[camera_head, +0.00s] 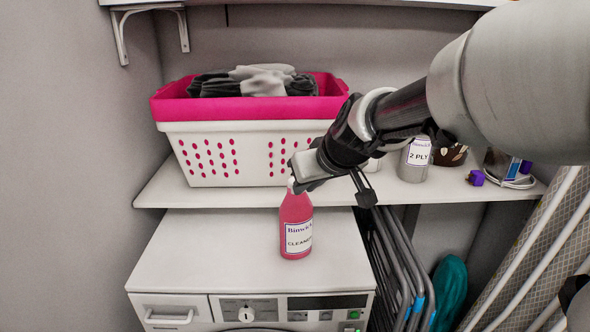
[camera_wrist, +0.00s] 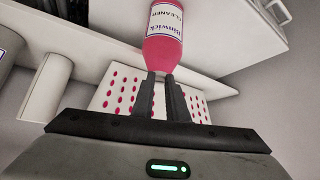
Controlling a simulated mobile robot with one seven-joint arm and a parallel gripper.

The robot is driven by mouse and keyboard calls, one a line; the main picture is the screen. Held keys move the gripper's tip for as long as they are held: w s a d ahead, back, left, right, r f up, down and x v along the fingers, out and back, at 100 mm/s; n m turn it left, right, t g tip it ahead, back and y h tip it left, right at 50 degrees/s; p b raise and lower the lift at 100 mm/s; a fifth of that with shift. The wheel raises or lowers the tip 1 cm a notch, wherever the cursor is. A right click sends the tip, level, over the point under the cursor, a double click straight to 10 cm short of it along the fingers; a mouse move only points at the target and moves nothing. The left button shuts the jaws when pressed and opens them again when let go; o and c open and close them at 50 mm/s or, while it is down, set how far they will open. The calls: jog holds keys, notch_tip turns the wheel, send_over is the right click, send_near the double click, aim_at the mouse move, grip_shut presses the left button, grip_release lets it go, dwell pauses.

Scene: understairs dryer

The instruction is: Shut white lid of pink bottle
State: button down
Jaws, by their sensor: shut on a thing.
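The pink bottle (camera_head: 296,228) with a "CLEANER" label stands upright on the white top of the dryer. Its white lid (camera_head: 291,184) shows only partly at the bottle's top, mostly covered by my gripper (camera_head: 298,184). My gripper comes in from the upper right and is shut at the lid, with a narrow gap between its fingers. In the wrist view the pink bottle (camera_wrist: 164,38) appears upside down, its top end at the fingertips of my gripper (camera_wrist: 162,78). The lid cannot be made out clearly there, so its angle is hard to tell.
A white and pink basket (camera_head: 240,150) with dark and grey cloth stands on the shelf (camera_head: 160,190) behind the bottle. Folded grey frames (camera_head: 400,265) lean right of the dryer (camera_head: 215,245), whose top is otherwise clear.

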jog(key=c, duration=1.7)
grip_release()
jog(key=p+v, duration=0.3)
jog(key=v, duration=1.4)
jog(key=shift+r, duration=0.25)
jog(key=s+d+f+m+g+h, duration=0.25)
jog(key=s+d+f+m, duration=0.2)
jog(key=s+f, duration=0.75)
jog(key=shift+h, duration=0.45)
jog(key=r+p, duration=0.5)
jog(key=s+r+p, duration=0.1)
jog(key=r+p, duration=0.4)
jog(key=r, duration=0.1)
jog(key=s+d+r+p, duration=0.1)
jog(key=r+p, duration=0.4)
jog(key=shift+r+p, duration=0.25)
jog(key=shift+p, duration=0.15)
